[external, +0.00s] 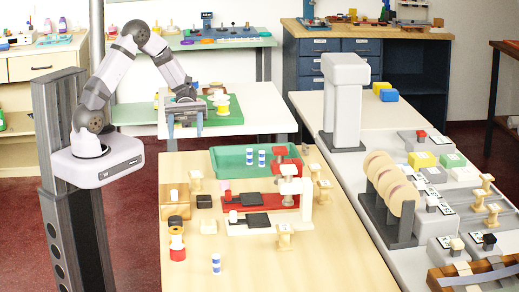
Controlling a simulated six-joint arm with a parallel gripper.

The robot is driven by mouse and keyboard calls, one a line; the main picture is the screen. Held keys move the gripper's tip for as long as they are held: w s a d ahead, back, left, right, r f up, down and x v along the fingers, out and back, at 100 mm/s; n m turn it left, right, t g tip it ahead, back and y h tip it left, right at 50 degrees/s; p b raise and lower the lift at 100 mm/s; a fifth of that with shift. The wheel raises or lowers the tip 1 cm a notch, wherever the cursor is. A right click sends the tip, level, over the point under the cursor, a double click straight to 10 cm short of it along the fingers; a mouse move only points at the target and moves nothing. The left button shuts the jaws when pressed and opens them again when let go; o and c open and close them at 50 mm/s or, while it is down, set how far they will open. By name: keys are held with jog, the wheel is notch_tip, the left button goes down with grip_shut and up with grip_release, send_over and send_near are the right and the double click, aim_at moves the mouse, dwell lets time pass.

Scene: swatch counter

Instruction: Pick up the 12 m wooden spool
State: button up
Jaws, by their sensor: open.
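Several small wooden spools stand on the light wooden table. One is at the front (284,236), one at the left (196,181), and others are at the right (324,190) and behind (305,150). More wooden spools (493,215) stand on the right counter. Length markings are too small to read, so I cannot tell which is 12 m. My gripper (185,124) is open and appears empty, pointing down near the table's far edge, apart from the spools.
A green tray (225,170) holds blue-and-white spools (249,158). Red (258,213) and white fixtures stand mid-table. A disc rack (400,225) stands at right. The table's front is mostly clear.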

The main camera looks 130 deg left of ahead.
jog(key=s+a+n+t+y, duration=0.1)
jog(key=s+a+n+t, duration=0.1)
jog(key=a+t, duration=0.15)
send_near(195, 173)
jog(key=w, duration=0.1)
jog(key=w+d, duration=0.1)
jog(key=shift+w+f+n, duration=0.1)
jog(key=shift+w+n, duration=0.15)
jog(key=shift+n, duration=0.05)
jog(key=shift+x, duration=1.1)
jog(key=shift+d+p+x, duration=0.25)
jog(key=shift+p+x, duration=0.8)
jog(key=shift+x, duration=0.9)
jog(key=shift+w+d, duration=0.3)
jog(key=shift+d, duration=0.1)
